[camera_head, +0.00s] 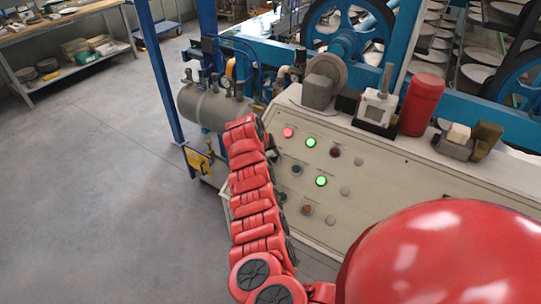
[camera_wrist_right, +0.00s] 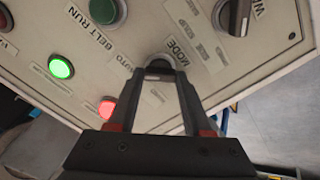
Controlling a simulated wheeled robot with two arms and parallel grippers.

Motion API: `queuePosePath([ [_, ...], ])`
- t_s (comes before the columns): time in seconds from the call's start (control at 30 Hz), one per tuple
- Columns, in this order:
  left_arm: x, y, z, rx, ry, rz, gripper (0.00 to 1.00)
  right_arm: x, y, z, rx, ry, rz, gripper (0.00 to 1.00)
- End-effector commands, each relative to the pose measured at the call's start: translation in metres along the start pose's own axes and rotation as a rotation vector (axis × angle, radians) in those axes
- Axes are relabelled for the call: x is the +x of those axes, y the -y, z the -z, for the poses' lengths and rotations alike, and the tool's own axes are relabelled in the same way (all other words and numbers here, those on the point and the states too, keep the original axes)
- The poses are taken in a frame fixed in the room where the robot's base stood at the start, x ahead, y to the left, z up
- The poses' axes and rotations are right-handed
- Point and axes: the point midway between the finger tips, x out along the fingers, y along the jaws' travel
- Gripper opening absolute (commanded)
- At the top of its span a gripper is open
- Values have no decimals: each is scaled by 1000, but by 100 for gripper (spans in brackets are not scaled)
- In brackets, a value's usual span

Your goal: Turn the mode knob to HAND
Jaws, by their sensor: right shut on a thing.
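The mode knob (camera_wrist_right: 160,63) is on the pale control panel (camera_wrist_right: 130,55) in the right wrist view, beside a label reading MODE and a label reading AUTO. My right gripper (camera_wrist_right: 160,78) is shut on it, with both fingers closed in around it. The fingers cover much of the knob, so I cannot tell which label it points to. In the head view my right gripper (camera_head: 272,155) reaches the left end of the panel (camera_head: 385,215), and the knob is hidden there behind my red arm. My left gripper is not in view.
A second dark knob (camera_wrist_right: 233,15) sits to the right on the panel. A green BELT RUN button (camera_wrist_right: 106,10), a lit green lamp (camera_wrist_right: 61,67) and a lit red lamp (camera_wrist_right: 107,107) are nearby. A grey tank (camera_head: 208,106) stands behind my arm. The floor at left is clear.

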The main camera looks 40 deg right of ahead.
Motion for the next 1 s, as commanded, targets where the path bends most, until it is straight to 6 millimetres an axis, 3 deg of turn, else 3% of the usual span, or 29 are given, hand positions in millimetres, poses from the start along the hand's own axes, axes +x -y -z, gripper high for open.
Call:
queuePosePath([
  [0.37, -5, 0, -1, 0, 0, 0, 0, 1, 0, 0, -136, -2, -2, 0],
  [1.0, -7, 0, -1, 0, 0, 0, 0, 0, 1, -1, -723, 1, 3, 0],
])
